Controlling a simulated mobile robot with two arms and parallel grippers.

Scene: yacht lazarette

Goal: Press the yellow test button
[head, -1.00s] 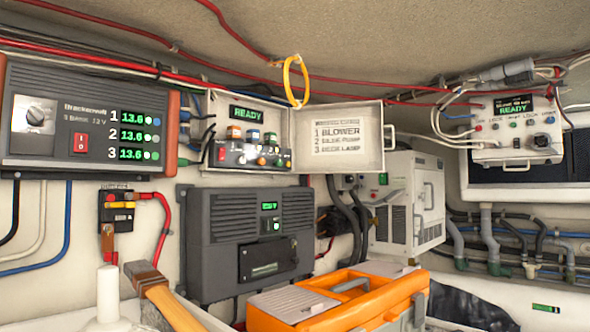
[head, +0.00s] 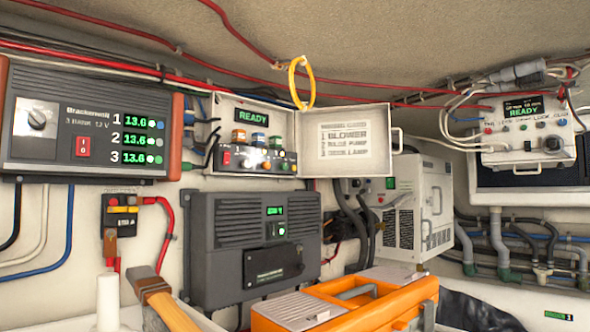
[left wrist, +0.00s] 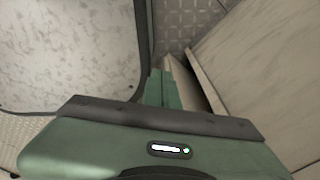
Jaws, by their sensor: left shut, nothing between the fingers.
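In the head view an open white switch box (head: 207,152) hangs on the wall with a green READY display. It has several coloured caps and a lower row of small buttons and a red switch. A second white control box (head: 530,157) at the right also reads READY and carries a row of small coloured buttons and a black knob. I cannot tell for sure which button is the yellow test button. My left gripper (left wrist: 162,76) shows in the left wrist view, green, shut and empty, away from both boxes. My right gripper is not in view.
The open box's lid (head: 347,153) sticks out to its right. A grey charger (head: 225,227) and a dark battery unit (head: 50,137) are on the wall. An orange toolbox (head: 375,312) and a wooden handle (head: 150,283) stand in front. A yellow ring (head: 292,83) hangs above.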

